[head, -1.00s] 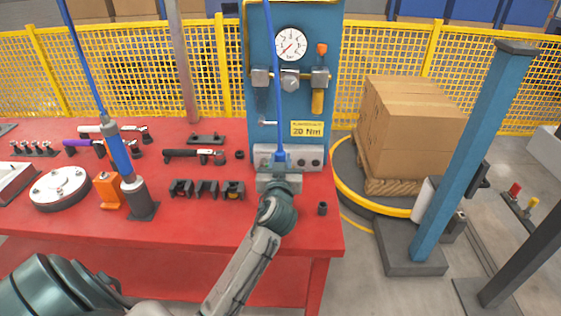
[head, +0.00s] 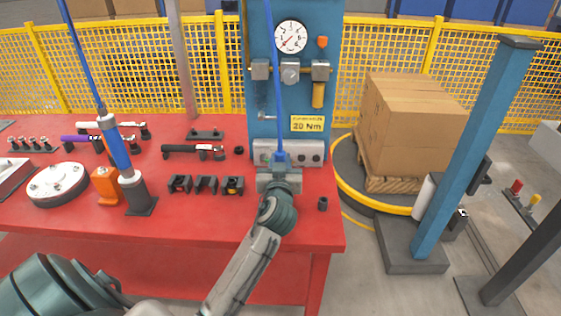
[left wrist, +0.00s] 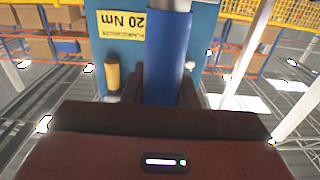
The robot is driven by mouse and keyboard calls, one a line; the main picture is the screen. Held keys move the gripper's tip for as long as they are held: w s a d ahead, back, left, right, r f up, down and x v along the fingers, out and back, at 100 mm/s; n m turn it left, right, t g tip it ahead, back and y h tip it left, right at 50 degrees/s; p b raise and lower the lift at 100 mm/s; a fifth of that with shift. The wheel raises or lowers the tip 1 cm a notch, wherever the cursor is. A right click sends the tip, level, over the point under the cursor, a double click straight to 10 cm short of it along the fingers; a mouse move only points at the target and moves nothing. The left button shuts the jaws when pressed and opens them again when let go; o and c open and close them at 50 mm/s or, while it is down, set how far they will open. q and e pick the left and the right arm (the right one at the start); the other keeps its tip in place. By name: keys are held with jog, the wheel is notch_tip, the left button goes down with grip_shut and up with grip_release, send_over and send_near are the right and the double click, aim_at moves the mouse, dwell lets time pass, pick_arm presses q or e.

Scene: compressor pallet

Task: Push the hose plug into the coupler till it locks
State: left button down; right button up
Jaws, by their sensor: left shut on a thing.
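My left gripper (head: 279,162) is in front of the grey coupler block (head: 311,153) at the foot of the blue panel. It is shut on the lower end of a blue hose (head: 274,90), which runs up out of the picture. In the left wrist view, a thick blue sleeve (left wrist: 168,60) stands between the dark fingers. The block shows round dark ports to the right of my gripper. The plug's tip and the port behind my gripper are hidden, so I cannot tell whether they touch. My right gripper is not in view.
The blue panel (head: 262,105) carries a gauge (head: 290,37), valves and a 20 Nm label. On the red table (head: 200,222), a blue-handled tool (head: 117,150), black clips and a small black cylinder (head: 323,204) stand around my arm. The table front is mostly clear.

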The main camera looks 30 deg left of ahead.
pick_arm(q)
jog(key=shift+f, duration=0.3)
jog(key=c, duration=1.1)
grip_release()
jog(key=shift+b+v, duration=1.25)
jog(key=shift+v, duration=4.2)
jog(key=shift+w, duration=0.1)
